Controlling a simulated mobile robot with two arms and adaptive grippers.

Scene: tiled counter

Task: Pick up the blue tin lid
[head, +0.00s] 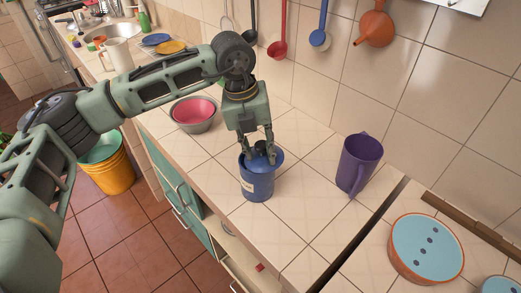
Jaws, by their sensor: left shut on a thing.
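The blue tin (257,186) stands upright on the tiled counter near the middle of the head view, with a pale label on its left side. The blue lid (273,161) is at the tin's top, slightly tilted. My left gripper (262,152) points down over the tin, its fingers shut on the lid's top. The fingers hide part of the lid, and I cannot tell whether it is still seated on the tin. My right gripper is not in view.
A purple pitcher (358,165) stands to the right of the tin. Nested bowls (194,112) sit to the left behind it. A round blue-topped orange container (427,248) is at the lower right, past a dark gap. Utensils hang on the wall. The counter before the tin is clear.

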